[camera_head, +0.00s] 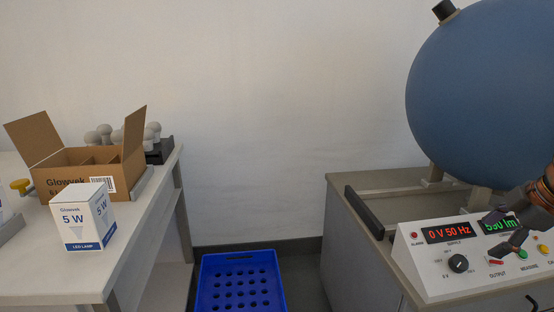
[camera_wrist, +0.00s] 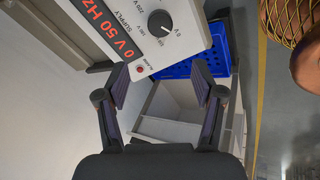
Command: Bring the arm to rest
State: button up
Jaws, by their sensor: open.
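My gripper (camera_head: 503,231) is at the right of the head view, in front of the face of a white control panel (camera_head: 413,253). Its two dark fingers are spread apart. In the wrist view my gripper (camera_wrist: 160,84) has a clear gap between its fingers, with nothing held. The panel (camera_wrist: 185,22) lies just beyond the fingers in that view. I cannot tell whether a finger touches the panel. The fingers partly cover the green display and the buttons.
A large blue sphere (camera_head: 480,90) stands behind the panel on a grey cabinet (camera_head: 355,250). A blue crate (camera_head: 240,258) is on the floor between the cabinet and the left table (camera_head: 60,275). That table bears an open carton (camera_head: 60,184) and a lamp box (camera_head: 84,217).

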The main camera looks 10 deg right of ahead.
jog(key=a+r+m+g+p, duration=0.1)
jog(key=a+r+p, duration=0.35)
jog(key=a, duration=0.35)
jog(key=s+a+r+m+g+p, duration=0.1)
jog(key=a+r+p, duration=0.3)
jog(key=a+p, duration=0.3)
jog(key=a+r+m+g+p, duration=0.1)
jog(key=a+r+p, duration=0.3)
jog(key=a, duration=0.5)
jog(key=s+a+r+m+g+p, duration=0.1)
jog(key=s+a+m+p, duration=0.3)
jog(key=s+p, duration=0.4)
jog(key=s+a+r+m+g+h+p, duration=0.1)
jog(key=s+a+m+g+p, duration=0.2)
jog(key=s+p, duration=0.4)
jog(key=s+a+m, duration=0.1)
jog(key=s+m, duration=0.1)
jog(key=shift+s+a+m+p, duration=0.2)
jog(key=shift+a+m+p, duration=0.2)
